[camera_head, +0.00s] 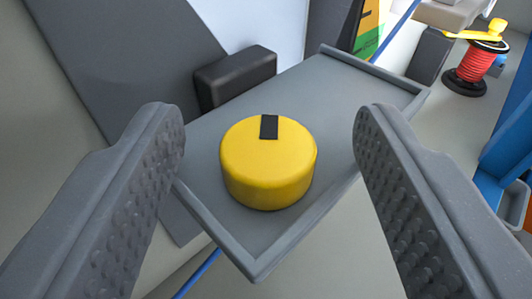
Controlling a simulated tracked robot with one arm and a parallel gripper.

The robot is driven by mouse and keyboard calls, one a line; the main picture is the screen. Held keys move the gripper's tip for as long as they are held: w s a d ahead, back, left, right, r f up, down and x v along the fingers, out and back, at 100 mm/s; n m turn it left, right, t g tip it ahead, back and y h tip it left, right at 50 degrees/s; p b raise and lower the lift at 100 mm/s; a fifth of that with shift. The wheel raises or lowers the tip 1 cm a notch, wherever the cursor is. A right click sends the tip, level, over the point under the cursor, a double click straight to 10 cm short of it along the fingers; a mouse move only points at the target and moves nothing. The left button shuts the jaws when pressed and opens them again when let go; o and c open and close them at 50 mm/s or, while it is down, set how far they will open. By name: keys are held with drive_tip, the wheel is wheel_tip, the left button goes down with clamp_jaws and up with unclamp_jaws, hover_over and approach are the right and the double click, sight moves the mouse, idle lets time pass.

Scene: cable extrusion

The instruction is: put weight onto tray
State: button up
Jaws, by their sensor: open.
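The weight (262,175) is a yellow round cylinder with a black mark on its top edge. It sits upright on the grey tray (335,105), toward the tray's near end. The tray has a raised rim and looks tilted across the middle of the view. My gripper (268,130) is open, with one grey studded finger on each side of the weight. There is a visible gap between each finger and the weight, and neither appears to hold it. The fingers cover parts of the tray's side edges.
A black block (235,78) stands at the tray's far left edge. A blue cable (395,32) runs behind the tray and shows again below it. A red spool (473,68) with a yellow handle stands at the upper right. Blue structure (508,130) is at the right edge.

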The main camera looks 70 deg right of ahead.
drive_tip(key=p+v, duration=0.1)
drive_tip(key=v, duration=1.2)
drive_tip(key=shift+s+a+p, duration=0.15)
drive_tip(key=shift+a+p, duration=0.1)
drive_tip(key=shift+p, duration=0.05)
drive_tip(key=shift+s+f, duration=0.1)
drive_tip(key=shift+f, duration=0.05)
